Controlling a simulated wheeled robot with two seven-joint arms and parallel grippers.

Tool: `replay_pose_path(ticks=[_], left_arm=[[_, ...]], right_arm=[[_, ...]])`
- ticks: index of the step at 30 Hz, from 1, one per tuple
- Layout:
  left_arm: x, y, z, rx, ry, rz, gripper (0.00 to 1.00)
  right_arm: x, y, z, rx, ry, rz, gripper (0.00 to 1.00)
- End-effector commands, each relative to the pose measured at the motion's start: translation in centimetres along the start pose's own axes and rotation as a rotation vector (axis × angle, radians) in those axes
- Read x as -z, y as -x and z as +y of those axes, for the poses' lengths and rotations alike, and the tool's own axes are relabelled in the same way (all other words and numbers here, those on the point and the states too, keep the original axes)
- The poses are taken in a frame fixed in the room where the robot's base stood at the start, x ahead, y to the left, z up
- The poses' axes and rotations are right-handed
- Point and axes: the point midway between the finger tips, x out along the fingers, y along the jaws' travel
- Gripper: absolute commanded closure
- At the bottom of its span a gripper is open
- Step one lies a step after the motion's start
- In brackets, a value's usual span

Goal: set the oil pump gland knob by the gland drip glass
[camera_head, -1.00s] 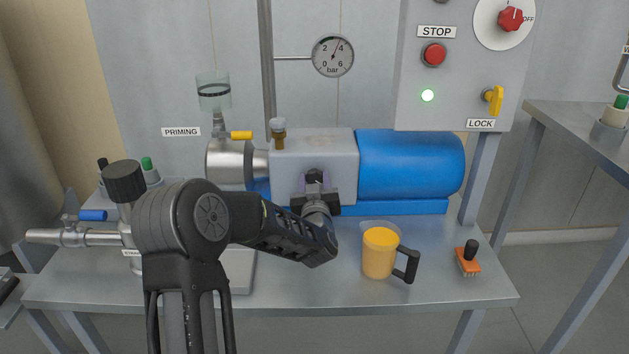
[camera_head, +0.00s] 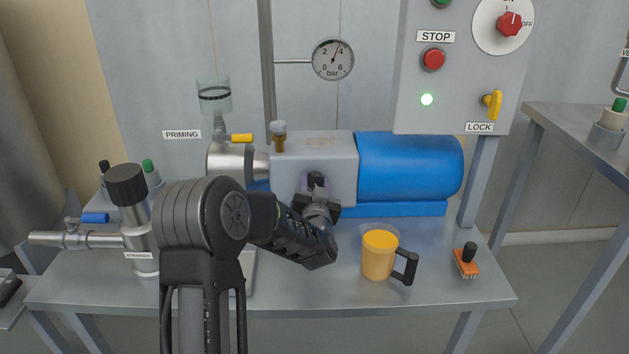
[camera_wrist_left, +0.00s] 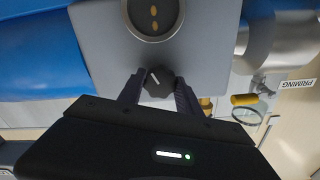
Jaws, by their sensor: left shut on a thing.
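The oil pump is a grey block (camera_head: 335,150) beside a blue motor. The gland knob (camera_wrist_left: 158,82) is small and dark, with a white pointer line, on the block's front face. My left gripper (camera_wrist_left: 160,92) is shut on it, one finger at each side; the gripper also shows in front of the block in the head view (camera_head: 317,188). My right gripper is not in view.
The blue motor (camera_head: 410,165) adjoins the block. A strainer (camera_head: 128,185) with a black cap is at left. A gauge (camera_head: 333,58) and control panel (camera_head: 450,80) are behind.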

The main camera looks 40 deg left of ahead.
Motion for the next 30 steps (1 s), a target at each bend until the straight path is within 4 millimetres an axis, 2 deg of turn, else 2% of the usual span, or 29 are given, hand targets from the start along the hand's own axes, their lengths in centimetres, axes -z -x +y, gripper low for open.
replay_pose_path(ticks=[6, 15, 30], left_arm=[[0.3, 0.0, 0.1, -0.002, -0.194, 0.001, 1.0], [0.2, 0.0, 0.1, -0.001, -0.383, 0.001, 1.0], [0.0, 0.0, 0.1, -0.001, -0.446, 0.001, 1.0]], right_arm=[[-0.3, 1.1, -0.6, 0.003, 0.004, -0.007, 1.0], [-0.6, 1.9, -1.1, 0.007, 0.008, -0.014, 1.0], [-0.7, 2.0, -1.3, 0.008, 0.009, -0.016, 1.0]])
